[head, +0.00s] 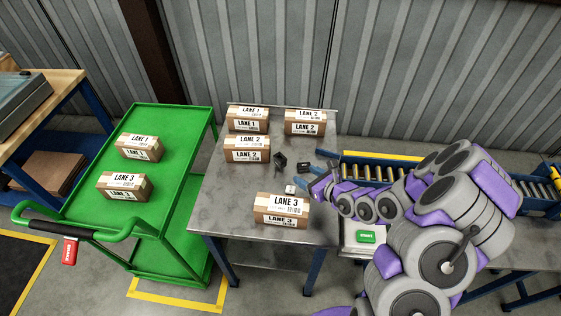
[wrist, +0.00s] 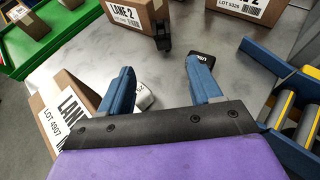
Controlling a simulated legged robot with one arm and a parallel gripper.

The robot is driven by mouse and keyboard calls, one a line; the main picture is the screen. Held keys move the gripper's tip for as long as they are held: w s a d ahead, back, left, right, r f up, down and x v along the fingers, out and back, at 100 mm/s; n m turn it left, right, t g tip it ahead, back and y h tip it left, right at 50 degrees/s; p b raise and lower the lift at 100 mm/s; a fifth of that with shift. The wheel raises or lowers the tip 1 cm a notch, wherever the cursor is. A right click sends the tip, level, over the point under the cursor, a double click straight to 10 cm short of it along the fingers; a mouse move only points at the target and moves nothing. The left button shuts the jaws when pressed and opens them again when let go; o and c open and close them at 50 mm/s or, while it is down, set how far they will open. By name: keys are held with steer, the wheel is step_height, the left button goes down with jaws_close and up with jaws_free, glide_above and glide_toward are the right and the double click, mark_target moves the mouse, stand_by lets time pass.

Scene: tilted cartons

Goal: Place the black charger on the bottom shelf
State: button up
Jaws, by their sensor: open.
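Two small black items lie on the metal table. One stands upright (head: 280,160); the other, a flatter black block (head: 303,167), has white lettering in the wrist view (wrist: 205,58). I cannot tell for certain which is the charger. My gripper (head: 319,163) has blue fingers spread wide, with nothing between the tips (wrist: 160,76). Its right finger in the wrist view partly covers the lettered block; touching or apart is unclear. The upright black item (wrist: 163,37) is ahead of the fingers. The green cart has a bottom shelf (head: 198,215); the metal table also has a lower shelf (head: 270,256).
A small white block (head: 290,189) lies near the left finger. Several lane-labelled cartons, including a Lane 3 box (head: 282,211), stand on the metal table (head: 215,205). Two more are on the cart's top (head: 90,200). A roller conveyor (head: 375,172) is at right.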

mark_target(284, 162)
steer(key=b+x, duration=0.1)
steer(key=x, duration=0.4)
steer(key=b+x, duration=0.1)
steer(key=x, duration=0.5)
steer(key=shift+w+d+f, duration=0.1)
steer(key=shift+w+d, duration=0.05)
steer(key=shift+w, duration=0.15)
steer(key=shift+w+a+f+b, duration=0.2)
steer(key=shift+w+a+b, duration=0.1)
steer(key=shift+a, duration=0.25)
steer(key=b+x, duration=0.1)
steer(key=x, duration=0.2)
steer(key=shift+w+f, duration=0.15)
steer(key=shift+w, duration=0.2)
steer(key=shift+w+a, duration=0.1)
steer(key=shift+a, duration=0.2)
steer(key=shift+c, duration=0.4)
steer(key=c, duration=1.1)
